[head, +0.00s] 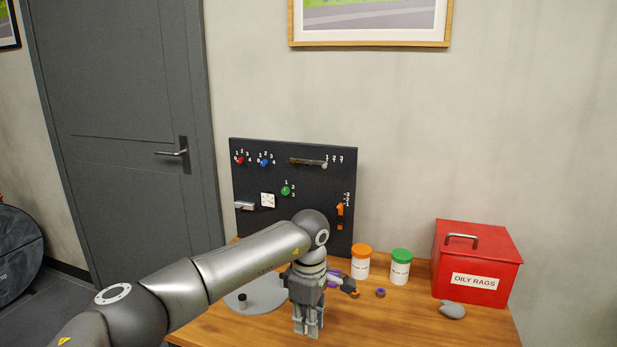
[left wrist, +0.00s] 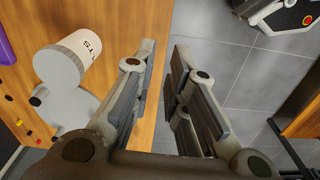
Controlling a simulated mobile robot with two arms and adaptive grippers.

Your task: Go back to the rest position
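My left gripper (head: 308,322) hangs downward over the front part of the wooden table, at the end of my left arm, which reaches in from the left. In the left wrist view its two fingers (left wrist: 163,60) stand apart with a clear gap. Nothing is held between them; the table edge and grey floor show through the gap.
A black panel (head: 300,165) stands behind my left arm. Orange-lidded (head: 361,266) and green-lidded (head: 400,271) jars, a red box (head: 475,259) and a grey lump (head: 452,310) are to the right. A grey round plate (head: 262,296) lies left. The front right tabletop (head: 400,325) is clear.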

